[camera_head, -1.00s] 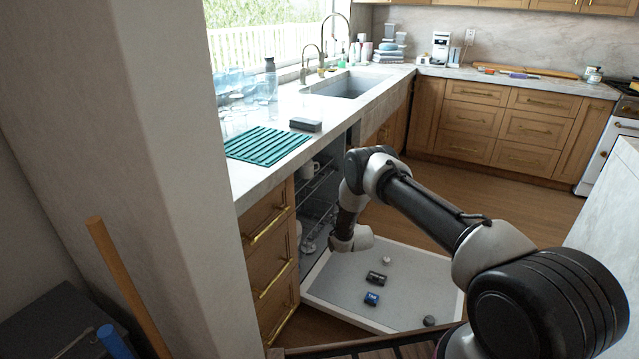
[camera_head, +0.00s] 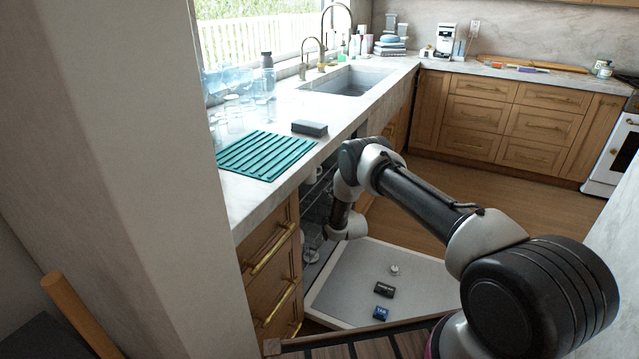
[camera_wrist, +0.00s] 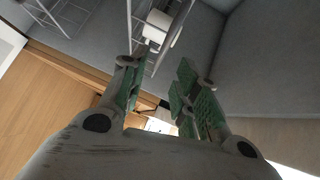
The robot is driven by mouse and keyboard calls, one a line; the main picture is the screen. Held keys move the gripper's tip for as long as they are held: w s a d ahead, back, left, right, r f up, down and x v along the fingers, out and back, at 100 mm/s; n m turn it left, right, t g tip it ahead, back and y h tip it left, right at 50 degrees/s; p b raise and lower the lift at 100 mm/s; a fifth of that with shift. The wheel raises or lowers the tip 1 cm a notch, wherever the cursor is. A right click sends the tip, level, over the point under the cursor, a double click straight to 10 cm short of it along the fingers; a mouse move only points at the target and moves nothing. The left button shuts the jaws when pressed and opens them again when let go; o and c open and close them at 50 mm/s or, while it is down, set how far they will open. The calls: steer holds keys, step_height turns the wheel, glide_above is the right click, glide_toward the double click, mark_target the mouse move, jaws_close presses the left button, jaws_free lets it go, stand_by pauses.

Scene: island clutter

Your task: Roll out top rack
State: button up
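The dishwasher stands open under the counter, with its door (camera_head: 350,285) lowered flat. Its top rack (camera_head: 316,192), a wire rack with a white mug (camera_head: 313,174), shows partly at the opening, largely hidden by my arm. In the wrist view, thin wire bars (camera_wrist: 130,22) and a white item (camera_wrist: 158,38) lie just beyond my fingertips; I cannot tell which rack these bars belong to. My gripper (camera_wrist: 160,80) is open, its two green-padded fingers apart with nothing clearly between them. In the head view its fingers are hidden inside or beside the dishwasher opening.
Small dark items (camera_head: 384,290) and a pale one (camera_head: 394,269) lie on the lowered door. Wooden drawers (camera_head: 270,265) with brass handles stand left of the opening. A green mat (camera_head: 266,155) and glasses are on the counter above. Open floor (camera_head: 450,195) lies beyond the door.

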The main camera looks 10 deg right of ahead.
mark_target(324, 187)
steer(key=w, duration=0.3)
steer(key=w+a, duration=0.1)
steer(key=w, duration=0.2)
steer(key=w+f, duration=0.1)
steer(key=w, duration=0.2)
steer(key=shift+a, duration=0.2)
steer(key=shift+s, duration=0.1)
jaws_close()
